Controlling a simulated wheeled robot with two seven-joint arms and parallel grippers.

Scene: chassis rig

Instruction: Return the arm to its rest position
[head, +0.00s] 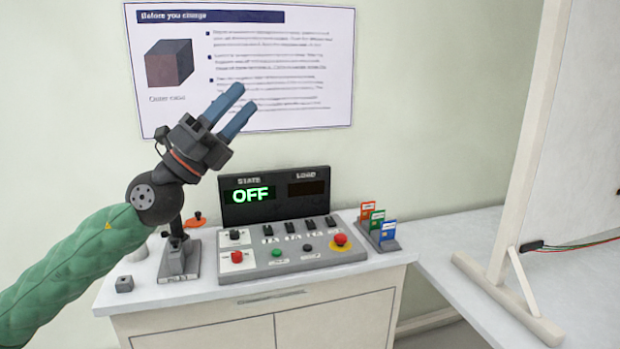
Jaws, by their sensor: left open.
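My left gripper (231,110) is raised in front of the wall poster, at the end of my green-sleeved left arm (75,268). Its two blue fingers point up and to the right, apart from each other, with nothing between them. It is above and to the left of the control console (300,260), not touching it. The console's display (275,195) reads "OFF" in green under "STATE"; the "LOAD" window is dark. My right gripper is not in view.
The console stands on a white cabinet (270,318) with red, green and blue cards (377,222) in a holder at its right. A grey stand (180,260) is close to my left arm. A white panel on a wooden frame (522,150) stands on the right.

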